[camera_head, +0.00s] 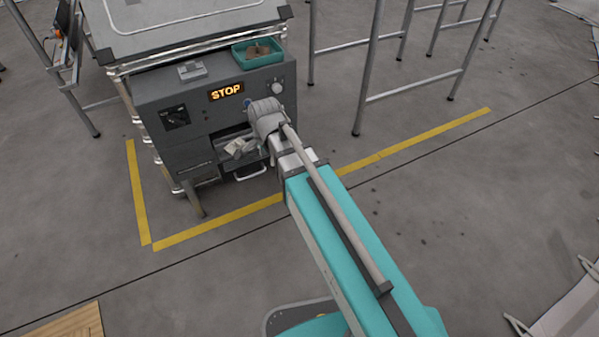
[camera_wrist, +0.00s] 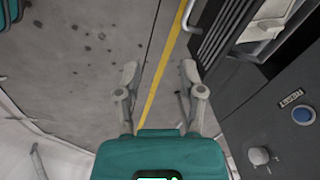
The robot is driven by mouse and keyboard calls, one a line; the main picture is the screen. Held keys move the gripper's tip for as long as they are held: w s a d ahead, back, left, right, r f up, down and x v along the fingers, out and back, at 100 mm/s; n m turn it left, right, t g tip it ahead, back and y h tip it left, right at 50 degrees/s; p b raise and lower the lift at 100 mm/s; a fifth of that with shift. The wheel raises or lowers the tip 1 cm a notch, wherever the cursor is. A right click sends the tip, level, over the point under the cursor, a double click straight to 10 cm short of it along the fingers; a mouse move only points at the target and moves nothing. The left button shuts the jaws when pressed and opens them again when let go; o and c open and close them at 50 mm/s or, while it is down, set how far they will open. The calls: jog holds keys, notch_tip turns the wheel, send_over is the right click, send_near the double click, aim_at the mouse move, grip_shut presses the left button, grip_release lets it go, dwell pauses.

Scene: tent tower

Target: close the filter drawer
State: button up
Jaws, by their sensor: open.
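The filter drawer (camera_head: 251,174) is pulled out of the lower front of the grey machine (camera_head: 185,140), with its handle toward me. Pale crumpled material (camera_head: 240,147) lies in it. In the wrist view the drawer's slotted front (camera_wrist: 222,35) is at the upper right, with its curved handle (camera_wrist: 188,17) on the left side of it. My gripper (camera_wrist: 160,75) is open and empty, its fingers apart over the floor, to the left of and below the drawer in that view. In the head view my arm's wrist covers part of the drawer's right side and hides the fingers.
A teal tray (camera_head: 258,53) sits on top. Yellow floor tape (camera_head: 218,218) runs in front. Metal frames (camera_head: 372,68) stand to the right.

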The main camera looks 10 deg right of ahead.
jog(key=s+d+f+n+g+b, duration=0.1)
jog(key=s+d+f+n+b, duration=0.2)
jog(key=d+n, duration=0.3)
jog(key=shift+s+d+f, duration=0.25)
jog(key=shift+s+d, duration=0.6)
jog(key=shift+d, duration=0.5)
jog(key=shift+d+n, duration=0.1)
jog(key=shift+n, duration=0.2)
jog(key=c, duration=0.4)
jog(key=shift+s+d, duration=0.2)
jog(key=shift+c, duration=1.2)
jog(key=shift+s+d+n, duration=0.2)
jog(key=shift+d+n, duration=0.1)
jog(key=shift+n, duration=0.1)
grip_shut()
jog(key=s+d+n, duration=0.1)
jog(key=d, duration=0.1)
jog(key=s+d+n, duration=0.2)
jog(key=shift+n+g, duration=0.3)
jog(key=shift+d, duration=0.15)
